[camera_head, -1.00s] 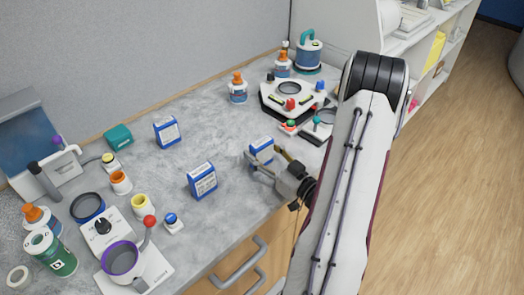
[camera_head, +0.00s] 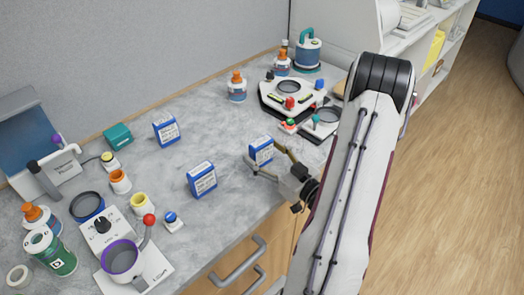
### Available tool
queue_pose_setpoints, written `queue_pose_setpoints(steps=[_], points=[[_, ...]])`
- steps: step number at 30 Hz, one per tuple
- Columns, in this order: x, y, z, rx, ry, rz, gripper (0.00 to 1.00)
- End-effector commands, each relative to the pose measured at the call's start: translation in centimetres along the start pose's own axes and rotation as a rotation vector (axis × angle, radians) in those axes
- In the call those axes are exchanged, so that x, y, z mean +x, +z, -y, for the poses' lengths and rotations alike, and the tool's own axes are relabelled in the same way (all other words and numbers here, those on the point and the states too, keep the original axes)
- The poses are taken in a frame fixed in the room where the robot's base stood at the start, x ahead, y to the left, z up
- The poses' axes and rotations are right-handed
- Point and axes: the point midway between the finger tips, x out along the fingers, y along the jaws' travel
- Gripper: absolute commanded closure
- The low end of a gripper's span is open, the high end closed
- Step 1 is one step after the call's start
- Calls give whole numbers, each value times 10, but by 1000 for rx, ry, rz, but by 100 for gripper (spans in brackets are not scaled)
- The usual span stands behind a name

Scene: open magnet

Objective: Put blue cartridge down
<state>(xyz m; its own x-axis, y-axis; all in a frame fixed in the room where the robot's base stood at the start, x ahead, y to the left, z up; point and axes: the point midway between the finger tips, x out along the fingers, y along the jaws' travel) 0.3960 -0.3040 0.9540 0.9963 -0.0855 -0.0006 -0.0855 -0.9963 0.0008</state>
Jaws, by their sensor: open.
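A blue and white cartridge (camera_head: 261,151) stands upright on the grey counter, right of the middle. My gripper (camera_head: 265,160) is open around or just in front of this cartridge, one finger on the near left side and one on the far right. I cannot tell whether either finger touches it. Two more blue and white cartridges stand upright: one (camera_head: 202,180) to the left and nearer, one (camera_head: 166,131) farther back on the left.
A white device with coloured knobs (camera_head: 292,98) stands at the back right, beside orange-capped bottles (camera_head: 237,88). A device with a purple-ringed cup (camera_head: 122,257), a red-knobbed lever and small pots crowd the front left. The counter (camera_head: 215,130) is bare between the cartridges.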

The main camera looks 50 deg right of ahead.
Motion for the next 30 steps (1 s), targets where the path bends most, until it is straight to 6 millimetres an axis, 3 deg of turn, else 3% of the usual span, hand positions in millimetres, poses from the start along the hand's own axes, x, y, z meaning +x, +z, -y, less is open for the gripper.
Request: queue_pose_setpoints(steps=[18,30], points=[[-50,4,-9,2,4,1,36],[-66,4,-8,1,1,0,36]])
